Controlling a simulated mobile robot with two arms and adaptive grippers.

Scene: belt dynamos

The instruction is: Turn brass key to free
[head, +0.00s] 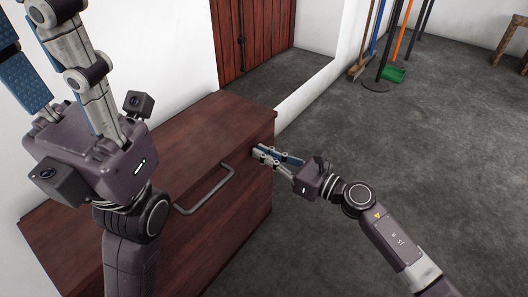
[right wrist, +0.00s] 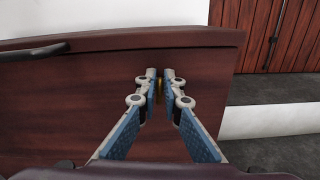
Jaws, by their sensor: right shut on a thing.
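The brass key (right wrist: 159,87) shows as a small yellowish spot between the fingertips of my right gripper (right wrist: 159,78) in the right wrist view. It is at the dark red-brown wooden chest's side face (right wrist: 60,115). Most of the key is hidden by the fingers, and its angle cannot be told. In the head view my right gripper (head: 257,153) reaches the chest's right side near the top edge and hides the key. It is shut on the key. My left gripper (head: 75,75) is raised at the upper left, over the chest, with its fingers spread apart and nothing between them.
Behind stand a white wall and a red wooden door (head: 250,35). Brooms and a green dustpan (head: 393,74) lean at the back.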

